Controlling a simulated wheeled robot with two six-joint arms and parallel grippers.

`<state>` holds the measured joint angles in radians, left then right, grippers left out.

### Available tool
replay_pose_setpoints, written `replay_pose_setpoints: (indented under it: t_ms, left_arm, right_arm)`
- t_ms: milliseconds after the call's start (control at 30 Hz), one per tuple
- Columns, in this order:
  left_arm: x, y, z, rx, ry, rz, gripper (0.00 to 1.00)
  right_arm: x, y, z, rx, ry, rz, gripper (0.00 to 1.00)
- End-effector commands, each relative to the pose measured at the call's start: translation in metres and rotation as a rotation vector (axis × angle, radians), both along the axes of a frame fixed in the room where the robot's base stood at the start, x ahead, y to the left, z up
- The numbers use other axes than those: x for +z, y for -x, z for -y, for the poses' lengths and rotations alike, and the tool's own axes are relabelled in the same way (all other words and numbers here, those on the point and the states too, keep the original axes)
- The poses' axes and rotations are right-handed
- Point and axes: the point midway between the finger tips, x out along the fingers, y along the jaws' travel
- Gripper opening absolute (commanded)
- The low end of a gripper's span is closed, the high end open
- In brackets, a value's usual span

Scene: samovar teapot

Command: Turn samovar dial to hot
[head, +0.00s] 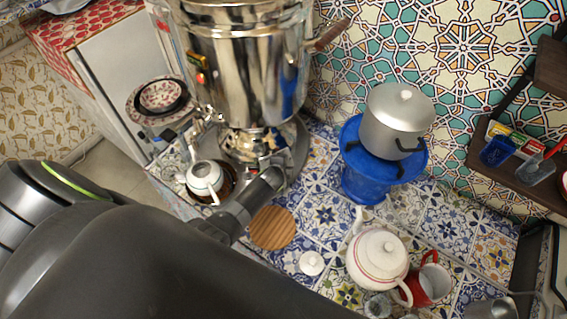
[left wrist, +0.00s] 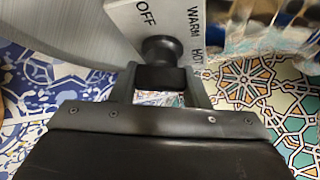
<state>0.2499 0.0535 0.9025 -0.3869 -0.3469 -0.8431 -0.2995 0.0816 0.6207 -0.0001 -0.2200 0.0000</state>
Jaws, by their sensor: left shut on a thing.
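The large shiny metal samovar (head: 238,75) stands at the upper middle of the head view on a dark round base. In the left wrist view its light plate (left wrist: 178,20) carries the printed words OFF, WARM and HOT. A black round dial knob (left wrist: 163,48) sits on this plate below the words. My left gripper (left wrist: 165,76) is shut on the knob, with a finger on each side. I cannot tell which word the knob points to. In the head view the left gripper (head: 270,180) reaches the samovar's base; the dial is hidden there. My right gripper is not in view.
A small teapot (head: 204,177) stands left of the gripper under the spout. A wooden coaster (head: 272,227) lies just below it.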

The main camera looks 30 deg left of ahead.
Motion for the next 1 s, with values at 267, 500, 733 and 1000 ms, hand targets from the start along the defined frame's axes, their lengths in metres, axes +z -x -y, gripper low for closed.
replay_pose_setpoints:
  t_ms: [267,500,733,1000]
  left_arm:
    - [-0.0001,-0.0003,-0.0003,-0.067,-0.049,-0.071,0.19]
    - [-0.0008,0.0004,-0.0002,-0.094,-0.069,-0.099,0.19]
    - [-0.0011,0.0006,-0.0002,-0.099,-0.073,-0.104,0.19]
    - [-0.0011,0.0007,-0.0002,-0.099,-0.073,-0.104,0.47]
  right_arm:
    - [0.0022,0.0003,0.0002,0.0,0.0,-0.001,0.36]
    - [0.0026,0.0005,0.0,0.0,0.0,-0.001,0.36]
    - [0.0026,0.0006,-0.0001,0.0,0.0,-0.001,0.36]
    - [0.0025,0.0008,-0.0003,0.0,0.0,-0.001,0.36]
